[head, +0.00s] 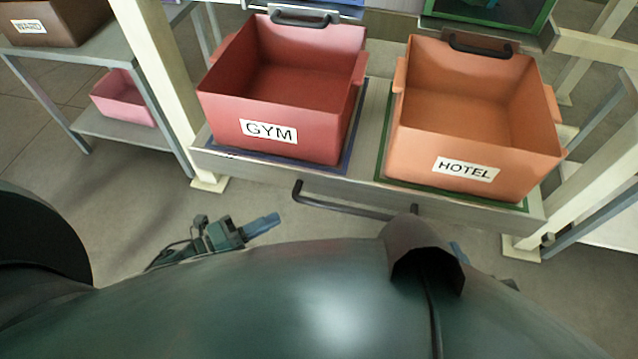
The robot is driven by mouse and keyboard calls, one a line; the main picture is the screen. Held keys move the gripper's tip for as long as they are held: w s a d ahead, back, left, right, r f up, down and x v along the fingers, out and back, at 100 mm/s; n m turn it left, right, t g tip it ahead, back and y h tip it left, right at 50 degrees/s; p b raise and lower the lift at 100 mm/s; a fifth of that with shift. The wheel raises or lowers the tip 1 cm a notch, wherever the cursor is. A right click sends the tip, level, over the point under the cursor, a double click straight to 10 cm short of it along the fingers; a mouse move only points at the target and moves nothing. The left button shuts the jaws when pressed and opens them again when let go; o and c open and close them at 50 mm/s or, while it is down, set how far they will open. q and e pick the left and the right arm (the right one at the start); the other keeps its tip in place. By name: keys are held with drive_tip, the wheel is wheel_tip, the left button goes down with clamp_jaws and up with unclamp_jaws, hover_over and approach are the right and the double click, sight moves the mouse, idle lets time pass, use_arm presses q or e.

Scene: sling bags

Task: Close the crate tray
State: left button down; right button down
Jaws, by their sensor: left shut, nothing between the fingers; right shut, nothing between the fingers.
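The crate tray (367,190) is a grey metal tray that sticks out toward me, with its crates fully exposed from above. A dark bar handle (345,205) runs along its front. A red crate (222,118) labelled GYM stands on its left part, and an orange crate (420,150) labelled HOTEL on its right part. My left gripper (268,224) is shut and empty, left of the handle and apart from it. My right gripper (457,253) is shut and mostly hidden behind my own body; only a blue bit shows, below the orange crate.
Pale posts (155,70) stand left and right of the tray. A side shelf at the left holds a brown crate (60,35) and a pink crate (120,105). A green-edged thing (545,25) is above at the back. The floor (120,220) before the tray is clear.

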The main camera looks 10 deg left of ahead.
sight(329, 177)
use_arm(q)
drive_tip(key=shift+w+a+b+x, duration=0.15)
drive_tip(key=shift+w+a+x, duration=0.15)
drive_tip(key=shift+x, duration=1.75)
drive_tip(key=shift+w+a+b+x, duration=0.2)
drive_tip(key=shift+w+a+x, duration=0.15)
drive_tip(key=shift+x, duration=1.7)
drive_tip(key=shift+w+a+b+x, duration=0.15)
drive_tip(key=shift+w+a+x, duration=0.15)
drive_tip(key=shift+x, duration=1.75)
drive_tip(key=shift+w, duration=0.15)
